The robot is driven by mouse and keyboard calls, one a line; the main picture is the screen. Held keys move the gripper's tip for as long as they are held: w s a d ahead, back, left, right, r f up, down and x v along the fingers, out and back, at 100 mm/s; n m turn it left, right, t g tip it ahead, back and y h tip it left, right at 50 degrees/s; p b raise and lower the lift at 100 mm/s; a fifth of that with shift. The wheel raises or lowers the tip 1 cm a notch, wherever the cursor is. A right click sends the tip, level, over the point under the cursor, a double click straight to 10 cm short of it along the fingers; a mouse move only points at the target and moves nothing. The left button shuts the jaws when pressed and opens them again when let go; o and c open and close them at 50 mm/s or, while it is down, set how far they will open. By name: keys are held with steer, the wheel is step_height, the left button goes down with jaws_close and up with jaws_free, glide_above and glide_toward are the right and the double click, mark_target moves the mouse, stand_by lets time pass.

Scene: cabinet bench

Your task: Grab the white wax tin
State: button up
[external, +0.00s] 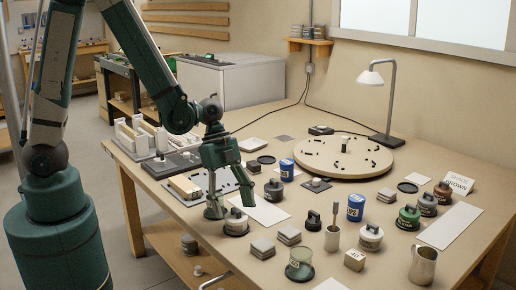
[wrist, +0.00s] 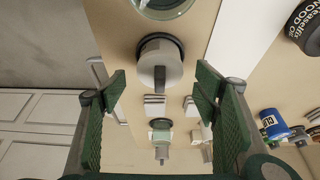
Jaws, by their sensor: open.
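A white tin (external: 236,225) with a dark clip on its lid stands upright on the bench, below and between the fingertips of my gripper (external: 231,206). In the wrist view, a pale round tin (wrist: 158,68) with a dark rim lies ahead between the two green fingers of my gripper (wrist: 158,88). My gripper is open, with nothing held. A second white tin (external: 370,240) with a dark clip stands farther right on the bench. The labels of both white tins are too small to read, so I cannot tell which holds wax.
Grey sanding blocks (external: 262,248), a greenish jar (external: 300,265), a blue can (external: 356,207) and a cup with a brush (external: 333,238) stand to the right. A dark tin (external: 273,190) stands close behind my gripper. A white sheet (external: 266,213) lies flat beside it.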

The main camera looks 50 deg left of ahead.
mark_target(236, 224)
steer(key=shift+b+x, duration=0.45)
steer(key=shift+x, duration=1.2)
steer(key=shift+r, duration=0.1)
steer(key=c, duration=1.1)
